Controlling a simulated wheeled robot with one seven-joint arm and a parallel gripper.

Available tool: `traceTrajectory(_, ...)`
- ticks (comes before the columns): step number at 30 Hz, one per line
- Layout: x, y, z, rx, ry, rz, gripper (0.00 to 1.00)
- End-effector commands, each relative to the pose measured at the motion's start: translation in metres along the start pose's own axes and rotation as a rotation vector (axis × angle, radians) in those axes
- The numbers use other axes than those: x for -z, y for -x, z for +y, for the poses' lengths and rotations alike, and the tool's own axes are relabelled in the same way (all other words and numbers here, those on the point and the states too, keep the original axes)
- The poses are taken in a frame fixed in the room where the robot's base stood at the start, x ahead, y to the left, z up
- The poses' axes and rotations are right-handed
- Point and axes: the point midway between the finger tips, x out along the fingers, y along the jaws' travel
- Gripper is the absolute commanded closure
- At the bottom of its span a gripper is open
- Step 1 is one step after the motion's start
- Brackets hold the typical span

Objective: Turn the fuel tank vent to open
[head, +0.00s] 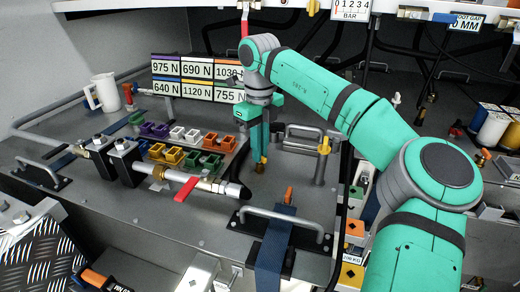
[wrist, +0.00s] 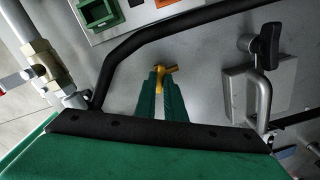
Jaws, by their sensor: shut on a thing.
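A small yellow T-shaped handle (wrist: 164,73) stands up from the grey tank top in the wrist view. In the head view its yellow part (head: 262,160) shows just at my fingertips; no label on it is readable, so I cannot tell for sure that it is the fuel tank vent. My gripper (head: 258,152) points down over the tank top. Its two green fingers (wrist: 161,92) are close together around the yellow handle. The fingers hide the lower part of the handle and its base.
A pipe with a red lever (head: 187,188) lies to the left. A yellow-topped valve (head: 324,146) stands close on the right. A black hose (wrist: 150,38) curves near the fingers. A blue strap (head: 272,248) crosses the front. Colored blocks (head: 167,154) sit behind the pipe.

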Motion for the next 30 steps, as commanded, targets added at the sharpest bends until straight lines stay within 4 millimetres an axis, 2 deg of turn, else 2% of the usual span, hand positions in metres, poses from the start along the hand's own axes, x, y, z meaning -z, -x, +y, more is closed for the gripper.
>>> traceTrajectory(9, -0.0014, -0.0007, 0.0010, 0.001, 0.268, 0.001, 1.00)
traceTrajectory(15, -0.0021, -0.0007, 0.0012, 0.001, 0.387, 0.001, 1.00)
traceTrajectory(30, 0.0005, -0.0008, 0.0000, -0.002, 0.486, 0.000, 1.00)
